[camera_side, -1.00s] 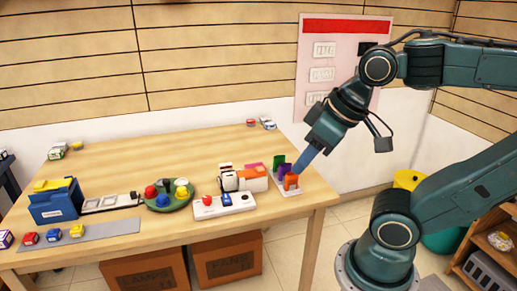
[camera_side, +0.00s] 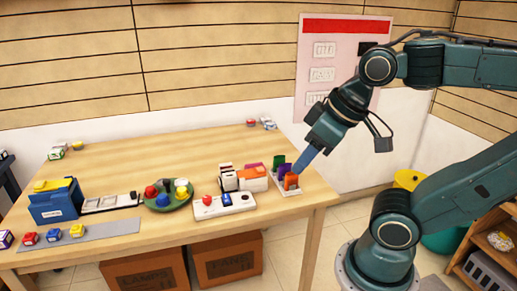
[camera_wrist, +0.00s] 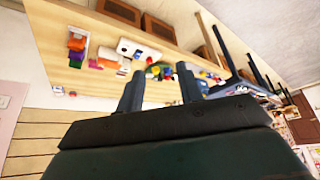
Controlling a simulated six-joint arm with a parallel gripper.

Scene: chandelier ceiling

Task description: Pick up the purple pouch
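The purple pouch (camera_side: 284,169) stands in a small white rack (camera_side: 287,192) near the table's right end, between a green pouch (camera_side: 278,160) and an orange one (camera_side: 291,181). It is small and partly hidden by the orange pouch. In the wrist view the purple pouch (camera_wrist: 76,55) shows at the upper left, well off to the left of the fingers. My gripper (camera_side: 300,168) points down and left by the rack in the side view. In the wrist view my gripper (camera_wrist: 160,82) has its two fingers apart with nothing between them. Contact with the pouches cannot be told.
An orange and white item (camera_side: 252,179) and a white tray (camera_side: 224,208) with red and blue pieces lie left of the rack. Further left are a green round dish (camera_side: 167,203) and a blue box (camera_side: 54,203). The middle back of the table (camera_side: 175,155) is clear.

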